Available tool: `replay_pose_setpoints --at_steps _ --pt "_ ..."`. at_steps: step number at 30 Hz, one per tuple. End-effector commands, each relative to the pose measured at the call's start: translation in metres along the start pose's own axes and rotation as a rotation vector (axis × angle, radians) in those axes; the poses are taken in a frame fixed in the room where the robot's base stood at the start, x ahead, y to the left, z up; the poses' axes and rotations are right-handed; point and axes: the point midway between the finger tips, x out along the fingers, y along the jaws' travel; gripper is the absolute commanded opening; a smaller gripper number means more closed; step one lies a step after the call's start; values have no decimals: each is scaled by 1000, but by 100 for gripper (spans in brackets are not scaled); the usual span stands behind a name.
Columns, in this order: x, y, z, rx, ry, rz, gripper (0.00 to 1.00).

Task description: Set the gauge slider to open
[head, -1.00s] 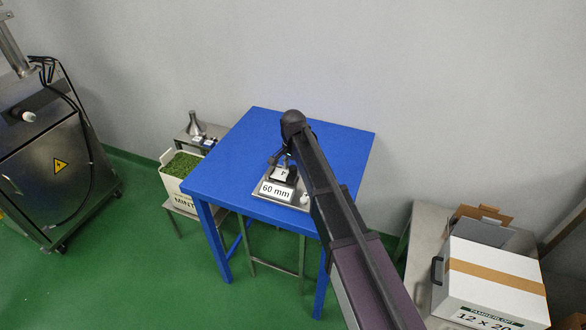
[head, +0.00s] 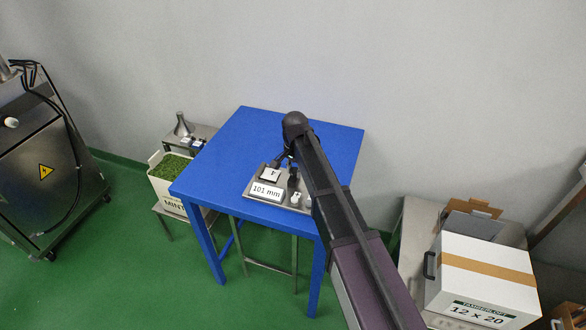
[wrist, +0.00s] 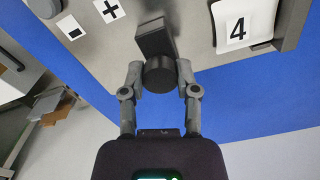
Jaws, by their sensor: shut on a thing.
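The gauge is a grey metal plate (head: 252,198) on the blue table, with a display (head: 266,191) reading 101 mm. The gauge slider is a dark block (head: 293,180) right of a white card (head: 270,174) marked 4. In the wrist view the slider (wrist: 155,38) ends in a round black knob (wrist: 160,80), between the 4 card (wrist: 240,24) and the plus card (wrist: 109,10). My gripper (wrist: 160,72) is shut on the knob, one finger on each side. In the head view my gripper (head: 287,160) is partly hidden by my arm.
The blue table (head: 235,140) is bare around the gauge. A mint crate (head: 172,182) and a small stand with a metal funnel (head: 182,127) are at its left. A white carton (head: 485,280) stands on a bench at right. A minus card (wrist: 70,27) lies beside the plus card.

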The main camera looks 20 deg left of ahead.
Motion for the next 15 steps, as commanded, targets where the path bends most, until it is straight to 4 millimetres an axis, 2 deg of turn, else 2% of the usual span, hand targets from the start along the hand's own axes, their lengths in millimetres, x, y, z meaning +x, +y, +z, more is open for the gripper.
replay_pose_setpoints --at_steps 9,10,13,15 --pt "0 1 4 -7 4 13 0" --pt "0 1 4 -7 4 13 43" --pt "0 -1 6 -10 4 12 73" --pt "0 -3 7 -12 4 10 75"
